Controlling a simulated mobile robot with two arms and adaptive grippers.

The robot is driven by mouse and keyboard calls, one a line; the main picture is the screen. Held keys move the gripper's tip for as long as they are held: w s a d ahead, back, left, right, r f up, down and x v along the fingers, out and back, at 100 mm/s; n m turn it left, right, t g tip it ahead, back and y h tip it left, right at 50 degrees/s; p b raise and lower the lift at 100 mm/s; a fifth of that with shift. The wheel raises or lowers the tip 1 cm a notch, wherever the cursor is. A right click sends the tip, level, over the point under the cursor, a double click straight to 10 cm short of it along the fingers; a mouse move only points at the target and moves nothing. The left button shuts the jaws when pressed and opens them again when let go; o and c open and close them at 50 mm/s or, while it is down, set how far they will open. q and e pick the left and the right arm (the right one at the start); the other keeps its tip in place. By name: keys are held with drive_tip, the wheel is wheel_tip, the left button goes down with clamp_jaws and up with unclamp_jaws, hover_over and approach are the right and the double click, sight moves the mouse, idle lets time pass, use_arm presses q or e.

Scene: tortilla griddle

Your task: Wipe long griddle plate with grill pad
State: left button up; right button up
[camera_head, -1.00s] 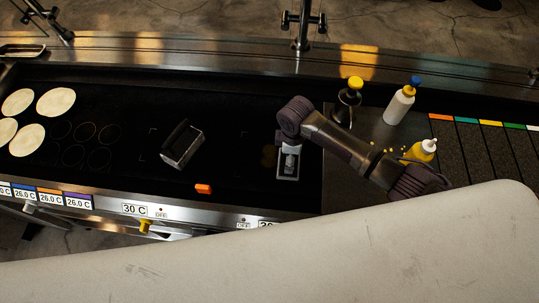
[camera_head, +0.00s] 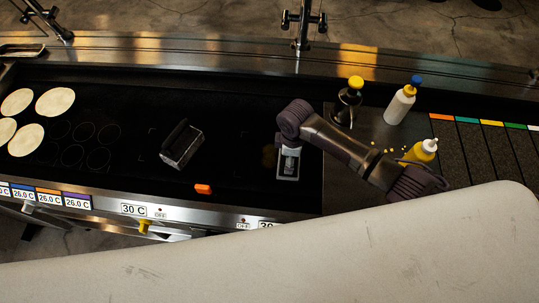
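The long black griddle plate (camera_head: 225,110) runs from the left edge to the steel counter right of centre. A dark block with a metal rim and a black raised top (camera_head: 182,145), which looks like a grill pad holder, sits tilted on the plate's middle. My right arm comes in from the right. Its gripper (camera_head: 289,165) points down at the plate's right end, over a pale metal-edged piece (camera_head: 288,178); I cannot tell whether this is a held pad or part of the gripper. The fingertips are not clear. My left gripper is not in view.
Several tortillas (camera_head: 55,102) lie at the plate's left end. A small orange piece (camera_head: 203,189) is at the front edge. A brownish smudge (camera_head: 268,155) lies beside my gripper. Bottles (camera_head: 399,104) stand on the right counter. A pale surface (camera_head: 300,260) fills the front.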

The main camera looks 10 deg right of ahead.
drive_tip(key=c, duration=0.5)
drive_tip(key=shift+r+p, duration=0.3)
drive_tip(key=shift+r, duration=2.2)
